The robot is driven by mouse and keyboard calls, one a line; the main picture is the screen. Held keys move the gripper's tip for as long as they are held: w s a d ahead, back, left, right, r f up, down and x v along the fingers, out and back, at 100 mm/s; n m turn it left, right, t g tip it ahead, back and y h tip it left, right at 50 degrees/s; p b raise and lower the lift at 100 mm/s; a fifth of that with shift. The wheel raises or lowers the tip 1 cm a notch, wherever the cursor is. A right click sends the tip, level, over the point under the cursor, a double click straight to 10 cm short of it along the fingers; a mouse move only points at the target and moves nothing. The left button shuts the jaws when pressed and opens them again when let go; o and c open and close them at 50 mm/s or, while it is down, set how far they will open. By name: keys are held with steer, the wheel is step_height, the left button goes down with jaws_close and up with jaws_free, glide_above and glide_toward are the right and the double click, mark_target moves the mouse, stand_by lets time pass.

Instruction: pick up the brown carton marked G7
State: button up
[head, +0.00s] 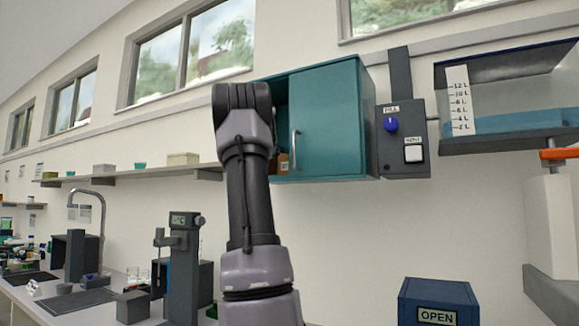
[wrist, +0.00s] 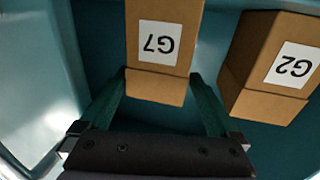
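The brown carton marked G7 (wrist: 160,75) stands at the top centre of the wrist view, its white label upside down. It is inside the teal cabinet (head: 330,120). My gripper (wrist: 158,76) is open, with one green finger on each side of the carton's near end. The fingertips are very close to its sides; I cannot tell whether they touch. In the head view my gripper is hidden behind my arm at the cabinet's opening. A bit of brown carton shows there beside the arm, its label too small to read.
A second brown carton, marked G2 (wrist: 275,65), stands to the right of G7 with a gap between them. The cabinet's pale side (wrist: 35,80) is at the left of the wrist view. A grey box with a blue knob (head: 390,125) adjoins the cabinet's right side.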

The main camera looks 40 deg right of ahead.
steer(key=c, duration=1.1)
steer(key=shift+c, duration=0.2)
